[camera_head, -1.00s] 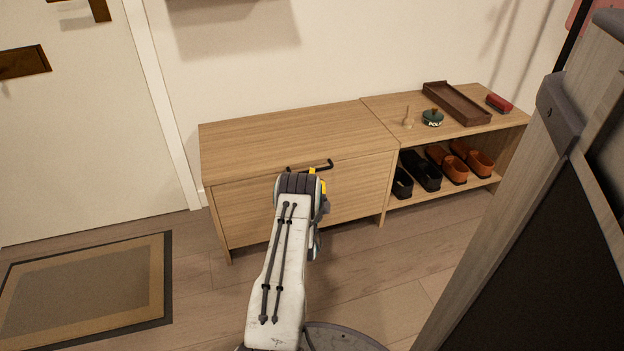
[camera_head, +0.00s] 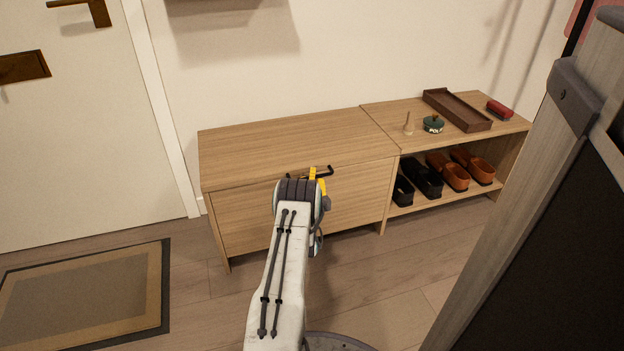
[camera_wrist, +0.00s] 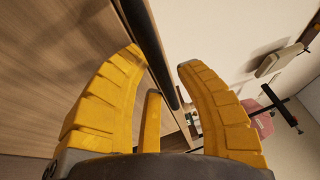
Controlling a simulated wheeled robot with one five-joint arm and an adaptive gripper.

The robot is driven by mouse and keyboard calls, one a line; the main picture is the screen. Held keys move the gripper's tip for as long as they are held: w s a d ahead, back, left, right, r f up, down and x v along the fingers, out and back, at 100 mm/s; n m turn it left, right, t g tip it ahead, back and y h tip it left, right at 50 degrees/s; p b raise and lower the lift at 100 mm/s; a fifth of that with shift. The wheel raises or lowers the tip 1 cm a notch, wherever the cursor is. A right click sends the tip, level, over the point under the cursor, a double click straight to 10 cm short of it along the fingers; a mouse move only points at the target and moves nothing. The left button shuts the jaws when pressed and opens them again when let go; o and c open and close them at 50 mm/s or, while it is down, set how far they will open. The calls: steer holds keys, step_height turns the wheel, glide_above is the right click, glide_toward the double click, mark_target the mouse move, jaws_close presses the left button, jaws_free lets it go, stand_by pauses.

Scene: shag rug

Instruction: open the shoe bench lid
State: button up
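The shoe bench (camera_head: 240,222) is light wood and stands against the wall in the head view. Its lid (camera_head: 285,140) lies flat and closed on the left section. A dark bar handle (camera_head: 328,170) is at the lid's front edge, partly hidden by my wrist. My gripper (camera_head: 317,180) is at this handle, mostly hidden by the wrist. In the wrist view, the yellow fingers of my gripper (camera_wrist: 158,62) are spread apart, with the dark handle bar (camera_wrist: 158,60) running between them. I cannot tell whether a finger touches it.
The open right section holds black shoes (camera_head: 427,177) and brown shoes (camera_head: 455,174). On its top are a dark tray (camera_head: 457,110), a green polish tin (camera_head: 433,124) and a red brush (camera_head: 499,109). A doormat (camera_head: 85,295) lies left. A tall panel (camera_head: 530,200) stands close at right.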

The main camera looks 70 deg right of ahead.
jaws_close()
steer(key=shift+r, duration=0.1)
